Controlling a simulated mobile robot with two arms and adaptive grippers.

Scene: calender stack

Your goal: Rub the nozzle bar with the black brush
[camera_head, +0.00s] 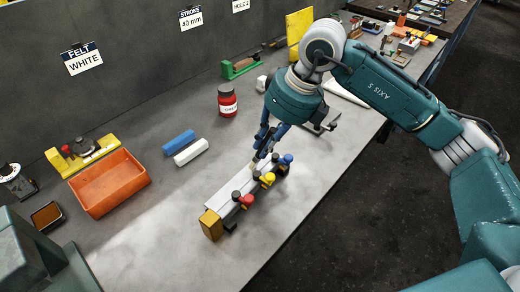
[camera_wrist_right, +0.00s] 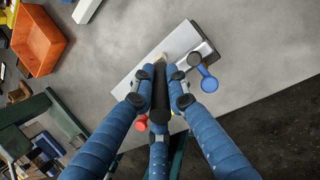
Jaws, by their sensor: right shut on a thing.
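The nozzle bar (camera_head: 228,194) is a long pale bar on the grey bench, with red, yellow and blue knobs along its near side and a yellow block at its left end. The bar also shows in the wrist view (camera_wrist_right: 127,91). My right gripper (camera_head: 265,150) is over the far right part of the bar, pointing down. In the wrist view its blue fingers are shut around the black brush (camera_wrist_right: 160,92), whose pale tip is over the bar's top. I cannot tell whether the tip touches it. My left gripper is not in view.
An orange tray (camera_head: 108,183) stands at the left. A blue block (camera_head: 179,142) and a white block (camera_head: 191,152) lie behind the bar, near a red jar (camera_head: 227,100). The bench's front edge is close to the bar. Bare bench lies between tray and bar.

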